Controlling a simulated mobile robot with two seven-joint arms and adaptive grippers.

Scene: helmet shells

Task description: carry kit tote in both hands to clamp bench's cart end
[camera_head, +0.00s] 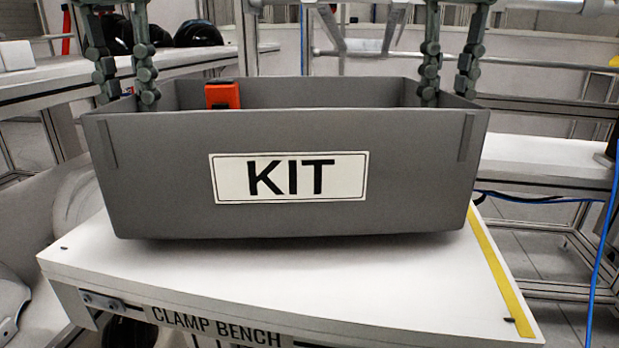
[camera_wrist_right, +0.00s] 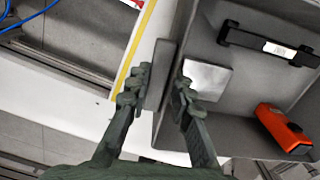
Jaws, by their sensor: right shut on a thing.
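The kit tote (camera_head: 420,190), a grey open box with a KIT label, is level over the clamp bench (camera_head: 400,290); whether its base touches the top is unclear. My left gripper (camera_head: 127,90) straddles the tote's left end wall and looks shut on it. My right gripper (camera_head: 447,92) is shut on the right end wall, one finger inside and one outside. The right wrist view shows this grip (camera_wrist_right: 158,98) close up. An orange device (camera_head: 223,95) stands in the tote. A black bar (camera_wrist_right: 268,45) and a pale square (camera_wrist_right: 207,78) also show inside.
A yellow strip (camera_head: 503,270) runs along the bench's right edge. White shelving (camera_head: 550,160) and a blue cable (camera_head: 597,260) stand to the right. Dark helmet shells (camera_head: 198,33) sit on a back-left table. The bench top in front of the tote is clear.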

